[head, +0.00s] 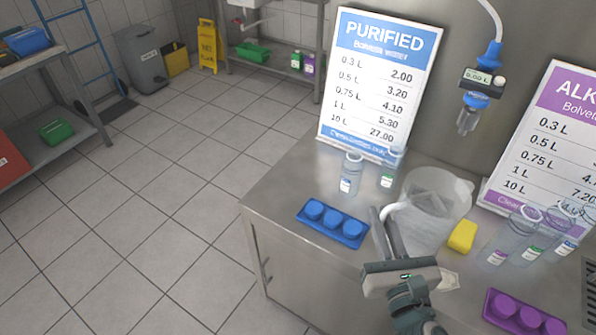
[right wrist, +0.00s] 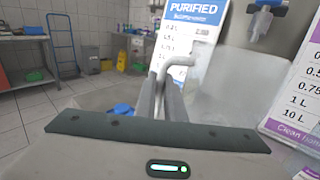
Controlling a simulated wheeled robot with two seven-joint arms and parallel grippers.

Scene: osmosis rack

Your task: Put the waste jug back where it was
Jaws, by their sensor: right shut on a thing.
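The waste jug (head: 438,212) is a translucent pitcher with a pale handle, at the counter's middle in the head view. My right gripper (head: 385,222) is shut on its handle, from the jug's left side. The right wrist view shows the pale handle between the fingers and the clear jug wall (right wrist: 228,95) to the right. The jug looks upright. I cannot tell whether its base touches the counter. My left gripper is not in view.
On the steel counter (head: 285,185) are a blue cap tray (head: 333,223), small bottles (head: 350,175), a yellow sponge (head: 462,236), a purple cap tray (head: 522,316) and clear bottles (head: 530,235). Price signs (head: 378,85) stand behind. A dispenser nozzle (head: 468,120) hangs above the jug.

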